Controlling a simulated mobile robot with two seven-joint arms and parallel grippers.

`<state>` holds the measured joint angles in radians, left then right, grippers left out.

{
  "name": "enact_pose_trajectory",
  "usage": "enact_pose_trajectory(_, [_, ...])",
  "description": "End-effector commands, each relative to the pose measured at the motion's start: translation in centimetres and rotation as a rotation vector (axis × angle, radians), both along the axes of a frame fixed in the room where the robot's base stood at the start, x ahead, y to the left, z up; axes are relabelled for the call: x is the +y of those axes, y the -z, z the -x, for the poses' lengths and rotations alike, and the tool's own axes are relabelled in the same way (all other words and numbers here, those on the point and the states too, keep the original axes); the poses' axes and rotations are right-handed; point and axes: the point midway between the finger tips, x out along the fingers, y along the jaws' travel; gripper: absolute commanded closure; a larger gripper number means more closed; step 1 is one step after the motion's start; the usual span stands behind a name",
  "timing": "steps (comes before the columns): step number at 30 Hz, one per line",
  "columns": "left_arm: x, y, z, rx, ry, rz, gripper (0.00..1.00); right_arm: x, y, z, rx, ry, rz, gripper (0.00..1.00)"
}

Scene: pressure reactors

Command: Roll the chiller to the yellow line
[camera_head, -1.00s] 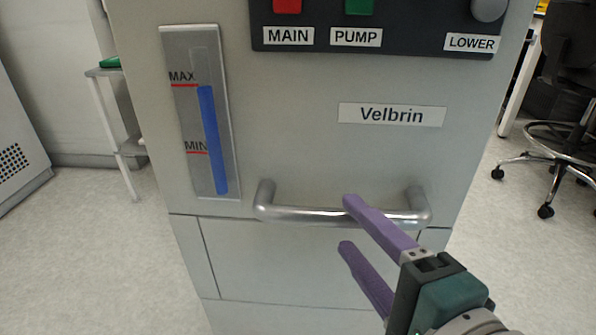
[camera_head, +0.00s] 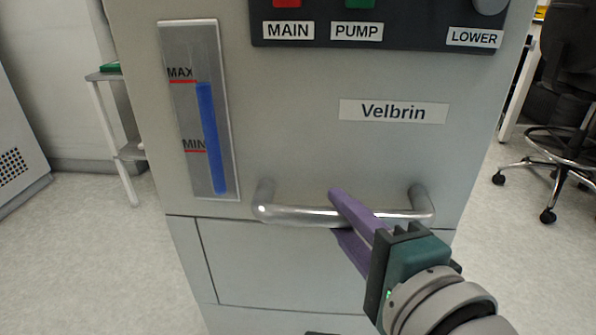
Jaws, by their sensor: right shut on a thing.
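The chiller (camera_head: 290,130) is a grey cabinet labelled Velbrin that fills the middle of the head view. A blue level gauge with MAX and MIN marks is on its left side, and a dark panel with MAIN, PUMP and LOWER labels is at the top. Its metal bar handle (camera_head: 290,215) runs across the front. My right gripper (camera_head: 338,213), with purple fingers, is shut on the handle near its middle, one finger above and one below. The yellow line and my left gripper are not in view.
A white side table (camera_head: 112,120) stands to the left by the wall, and a perforated grey cabinet (camera_head: 18,140) is at the far left. A wheeled chair (camera_head: 565,140) stands at the right. Pale floor (camera_head: 90,260) shows free on both sides of the chiller.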

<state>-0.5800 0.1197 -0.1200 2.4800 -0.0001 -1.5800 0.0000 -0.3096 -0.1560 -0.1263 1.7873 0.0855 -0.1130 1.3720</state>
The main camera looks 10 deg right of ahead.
Motion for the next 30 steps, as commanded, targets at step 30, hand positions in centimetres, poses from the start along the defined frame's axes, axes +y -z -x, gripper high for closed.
enact_pose_trajectory(30, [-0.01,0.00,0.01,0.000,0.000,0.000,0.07,0.00,-0.01,0.01,0.000,0.000,0.000,1.00])
